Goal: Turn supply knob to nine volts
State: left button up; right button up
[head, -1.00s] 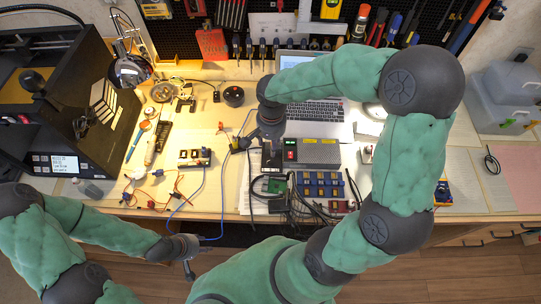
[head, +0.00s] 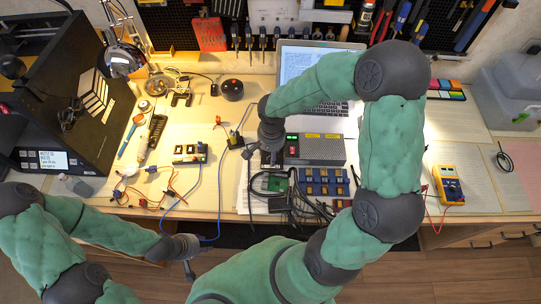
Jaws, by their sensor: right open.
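The power supply (head: 322,150) is a grey box with a red and green lit front panel, standing on the bench right of centre in the head view. Its knob cannot be made out. My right gripper (head: 270,157) points down at the left end of the supply's front, its fingers small and dark; it is open. Whether it touches the supply or a knob cannot be told. My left gripper (head: 188,267) hangs low in front of the bench edge, away from the supply; its finger opening is unclear.
A laptop (head: 300,62) stands behind the supply. Blue modules (head: 322,182), a green board (head: 270,182) and black cables lie in front of it. A yellow multimeter (head: 448,186) is at the right, and a black printer-like machine (head: 75,130) at the left.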

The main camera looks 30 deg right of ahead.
jog(key=shift+f, duration=0.4)
grip_shut()
jog(key=n+p, duration=0.1)
jog(key=n, duration=0.4)
jog(key=shift+r+n+p, duration=0.1)
jog(key=shift+n+p, duration=0.2)
jog(key=shift+p, duration=0.05)
jog(key=n+p, duration=0.2)
jog(key=n, duration=0.4)
dwell(0.4)
